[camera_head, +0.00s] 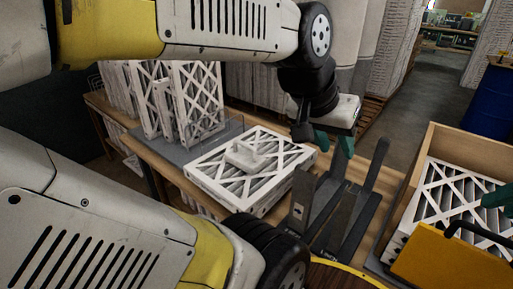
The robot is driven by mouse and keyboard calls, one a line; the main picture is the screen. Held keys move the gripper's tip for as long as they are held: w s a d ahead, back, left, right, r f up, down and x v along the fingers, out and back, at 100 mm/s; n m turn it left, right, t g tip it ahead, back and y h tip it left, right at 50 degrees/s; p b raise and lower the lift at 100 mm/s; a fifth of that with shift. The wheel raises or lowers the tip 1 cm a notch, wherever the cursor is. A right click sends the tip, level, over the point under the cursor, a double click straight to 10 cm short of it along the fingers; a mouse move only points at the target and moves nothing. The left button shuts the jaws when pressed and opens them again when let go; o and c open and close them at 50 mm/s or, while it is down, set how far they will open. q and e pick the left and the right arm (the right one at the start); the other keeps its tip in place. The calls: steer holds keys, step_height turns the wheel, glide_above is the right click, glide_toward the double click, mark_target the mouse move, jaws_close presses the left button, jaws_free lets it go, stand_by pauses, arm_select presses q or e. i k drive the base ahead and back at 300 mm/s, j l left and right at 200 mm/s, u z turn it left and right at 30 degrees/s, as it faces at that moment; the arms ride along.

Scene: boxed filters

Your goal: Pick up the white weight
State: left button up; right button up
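The white weight (246,153) is a small pale block. It rests on top of a flat white-framed filter (207,171) on the table, left of the middle of the head view. My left gripper (334,142) hangs to the right of the weight and apart from it. Its two green fingertips are spread with a gap, and nothing shows between them. At the right edge, a green fingertip of what looks like my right gripper (497,197) shows above a filter in a wooden box. The rest of it is out of frame.
Several filters (196,103) stand upright on a grey board behind the weight. A dark grey rack with uprights (376,165) stands right of the flat filter. The wooden box (470,146) holds another filter, with a yellow panel (450,265) in front. A blue barrel (489,103) stands behind.

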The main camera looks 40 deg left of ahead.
mark_target(251, 162)
steer(key=j+u, duration=0.1)
steer(key=u, duration=0.35)
steer(key=j+u, duration=0.1)
steer(key=u, duration=0.35)
steer(key=k+j+u, duration=0.1)
steer(key=u, duration=0.35)
steer(key=i+j+u, duration=0.1)
steer(key=j, duration=0.15)
steer(key=j+u, duration=0.15)
steer(key=i+j, duration=0.05)
